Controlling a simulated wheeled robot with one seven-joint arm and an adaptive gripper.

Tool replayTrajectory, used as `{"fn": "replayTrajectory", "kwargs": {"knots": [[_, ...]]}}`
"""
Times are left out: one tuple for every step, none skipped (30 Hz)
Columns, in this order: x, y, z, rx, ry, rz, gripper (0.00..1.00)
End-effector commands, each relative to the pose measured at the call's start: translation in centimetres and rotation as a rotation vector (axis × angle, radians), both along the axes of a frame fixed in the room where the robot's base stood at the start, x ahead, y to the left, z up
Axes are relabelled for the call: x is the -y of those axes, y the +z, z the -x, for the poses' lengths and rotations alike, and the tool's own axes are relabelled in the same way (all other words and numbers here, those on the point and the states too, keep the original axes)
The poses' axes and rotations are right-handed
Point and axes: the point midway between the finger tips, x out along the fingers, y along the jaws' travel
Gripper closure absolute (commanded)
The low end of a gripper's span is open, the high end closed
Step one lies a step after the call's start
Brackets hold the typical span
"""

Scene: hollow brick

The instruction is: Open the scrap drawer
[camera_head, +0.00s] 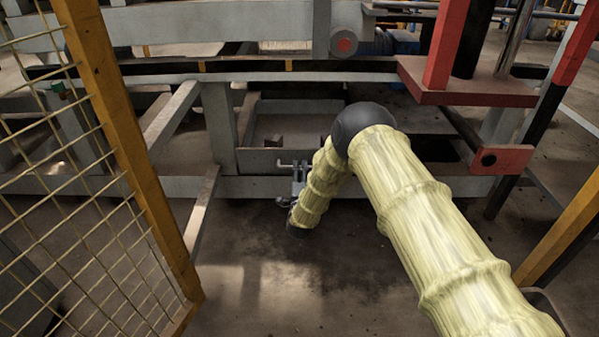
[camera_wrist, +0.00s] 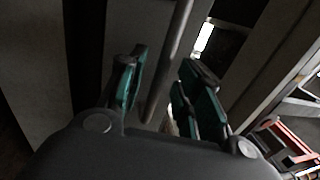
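The scrap drawer (camera_head: 256,161) is a grey metal tray set low in the machine frame, seen in the head view. A small brownish piece (camera_head: 273,141) lies in it. A thin bar handle (camera_head: 285,165) stands out from its front. My gripper (camera_head: 298,187) is at this handle, partly hidden by my arm. In the wrist view my gripper (camera_wrist: 163,90) has its two teal-padded fingers apart. A grey rod (camera_wrist: 172,55), seemingly the handle, runs between them. I cannot tell whether the fingers touch it.
A yellow-framed mesh fence (camera_head: 135,150) stands at the left. A red and black machine part (camera_head: 465,92) overhangs at the right. The concrete floor (camera_head: 270,270) in front of the drawer is clear.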

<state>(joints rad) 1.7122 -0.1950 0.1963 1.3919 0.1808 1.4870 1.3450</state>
Motion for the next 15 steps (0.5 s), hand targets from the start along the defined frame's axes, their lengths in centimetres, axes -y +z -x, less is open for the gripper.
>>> {"fn": "replayTrajectory", "kwargs": {"knots": [[0.0, -0.1, -0.6, 0.002, 0.0, 0.0, 0.66], [-0.1, 0.0, -0.8, 0.001, 0.001, 0.0, 0.66], [-0.1, 0.1, -1.1, 0.001, 0.001, 0.0, 0.66], [-0.1, 0.1, -1.3, 0.001, 0.001, 0.0, 0.66], [-0.1, 0.2, -1.4, 0.001, 0.001, -0.001, 0.66], [-0.1, 0.3, -1.6, 0.0, 0.001, -0.001, 0.66], [-0.1, 0.3, -1.7, 0.0, 0.001, -0.001, 0.66], [-0.1, 0.3, -1.8, 0.0, 0.001, -0.001, 0.66], [-0.1, 0.4, -1.9, 0.0, 0.001, -0.001, 0.66], [-0.1, 0.4, -1.9, 0.0, 0.001, -0.001, 0.66], [-0.1, 0.4, -1.9, -0.001, 0.001, -0.001, 0.66], [-0.1, 0.4, -1.9, -0.001, 0.001, -0.001, 0.66], [-0.1, 0.4, -1.9, -0.001, 0.001, -0.001, 0.66], [-0.1, 0.4, -1.9, -0.001, 0.001, -0.001, 0.66], [-0.1, 0.4, -1.9, -0.001, 0.001, -0.001, 0.66]]}}
